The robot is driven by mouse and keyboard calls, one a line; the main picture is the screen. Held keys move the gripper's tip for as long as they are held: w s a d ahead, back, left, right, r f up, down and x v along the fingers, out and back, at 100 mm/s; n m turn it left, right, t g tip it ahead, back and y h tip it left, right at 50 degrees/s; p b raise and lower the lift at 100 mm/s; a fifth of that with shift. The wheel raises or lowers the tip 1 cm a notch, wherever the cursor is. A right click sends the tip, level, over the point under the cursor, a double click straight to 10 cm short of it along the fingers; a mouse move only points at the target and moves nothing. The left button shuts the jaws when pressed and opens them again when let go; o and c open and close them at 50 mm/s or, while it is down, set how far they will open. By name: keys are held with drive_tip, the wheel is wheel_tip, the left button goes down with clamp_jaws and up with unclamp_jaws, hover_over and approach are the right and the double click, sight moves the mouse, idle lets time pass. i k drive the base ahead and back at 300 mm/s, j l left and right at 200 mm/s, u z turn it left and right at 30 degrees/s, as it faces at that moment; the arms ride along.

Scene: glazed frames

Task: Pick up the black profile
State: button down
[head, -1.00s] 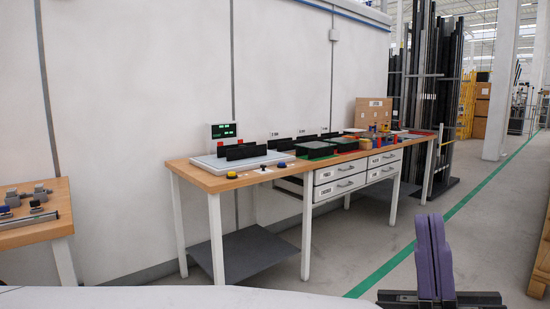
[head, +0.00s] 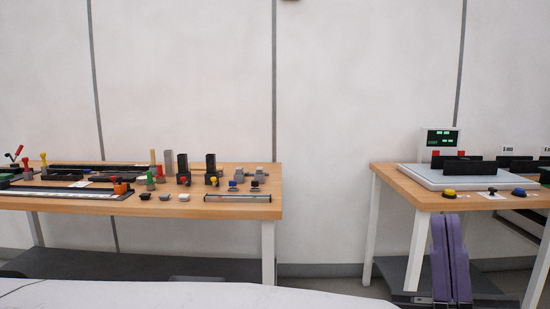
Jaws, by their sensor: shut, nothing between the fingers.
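My gripper (head: 449,222) shows as two purple fingers pressed together at the lower right, pointing up, with nothing between them. It appears in front of the right bench. Several black pieces could be the black profile, and I cannot tell which one is meant. A short black piece (head: 474,167) lies on the pale platform on the right bench. Two black blocks (head: 183,166) (head: 211,167) stand upright on the left bench. Long dark bars (head: 99,169) lie along the back of the left bench. My gripper touches none of these as far as I can see.
The left bench (head: 215,205) carries several clamps, knobs and small parts. The right bench (head: 415,196) holds a pale platform (head: 425,179), a display (head: 439,141) and yellow and blue buttons. A floor gap separates the benches. A white surface (head: 180,294) fills the lower foreground.

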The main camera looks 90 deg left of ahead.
sight(94, 167)
drive_tip(key=u, duration=3.8)
drive_tip(key=i+j+z, duration=0.1)
drive_tip(key=i+j, duration=0.15)
drive_tip(key=i+j+z, duration=0.15)
drive_tip(key=j, duration=0.25)
drive_tip(key=i+j+z, duration=0.1)
drive_tip(key=i+j, duration=0.15)
drive_tip(key=i+j+z, duration=0.15)
drive_tip(key=j, duration=0.35)
drive_tip(key=i+j+z, duration=0.1)
drive_tip(key=i+j, duration=0.15)
drive_tip(key=j, duration=0.15)
drive_tip(key=i+j+z, duration=0.2)
drive_tip(key=i+j, duration=0.15)
drive_tip(key=j, duration=0.3)
drive_tip(key=i+j+z, duration=0.1)
drive_tip(key=j, duration=0.25)
drive_tip(key=i+j, duration=0.15)
drive_tip(key=i, duration=0.45)
drive_tip(key=i+j+z, duration=0.1)
drive_tip(key=i, duration=0.5)
